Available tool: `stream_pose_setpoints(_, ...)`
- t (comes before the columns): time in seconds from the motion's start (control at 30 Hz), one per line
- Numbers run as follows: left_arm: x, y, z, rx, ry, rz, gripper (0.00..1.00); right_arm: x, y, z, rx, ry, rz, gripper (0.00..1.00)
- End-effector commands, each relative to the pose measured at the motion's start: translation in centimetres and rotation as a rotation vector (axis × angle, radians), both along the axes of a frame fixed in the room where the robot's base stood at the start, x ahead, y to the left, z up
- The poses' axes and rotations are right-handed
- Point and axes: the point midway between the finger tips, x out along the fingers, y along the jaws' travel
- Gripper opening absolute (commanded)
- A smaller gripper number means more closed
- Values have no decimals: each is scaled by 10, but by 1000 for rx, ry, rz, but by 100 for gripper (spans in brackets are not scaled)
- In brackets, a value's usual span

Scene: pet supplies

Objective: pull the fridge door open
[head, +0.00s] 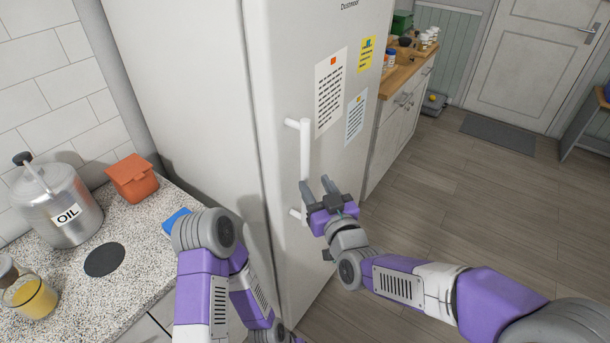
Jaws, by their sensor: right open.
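The white fridge door (285,75) appears closed, with a vertical white bar handle (305,148) standing off its left side on two short mounts. My right gripper (316,186) is open in front of the lower part of the handle. One finger overlaps the bar in the picture and the other is to its right; I cannot tell whether they touch it or how far away they are. Nothing is seen gripped. My left arm (203,285) hangs folded at the lower middle, left of the door; its gripper is out of view.
A speckled counter (135,230) at left holds an oil can (58,205), an orange container (132,178) and a glass jar (32,298). A wooden-topped cabinet (398,130) stands beyond the fridge. The wooden floor (440,195) right of the fridge is clear.

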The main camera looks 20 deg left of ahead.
Motion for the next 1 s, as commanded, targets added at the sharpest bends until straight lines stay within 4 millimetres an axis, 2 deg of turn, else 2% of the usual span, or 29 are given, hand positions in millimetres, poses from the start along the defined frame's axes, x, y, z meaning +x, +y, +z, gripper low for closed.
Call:
stream_pose_setpoints(0.43,0,0,2,0,-1,0,43,48,36,0,0,2,1,46)
stream_pose_setpoints(0.6,0,0,2,0,-1,0,43,57,42,0,0,1,0,46)
stream_pose_setpoints(0.87,0,0,2,0,-1,0,43,58,43,-1,0,4,0,46)
stream_pose_setpoints(0.9,0,0,2,0,-1,0,43,58,43,-1,0,4,0,44)
stream_pose_setpoints(1.0,0,0,2,0,0,0,43,58,42,-1,0,4,0,29)
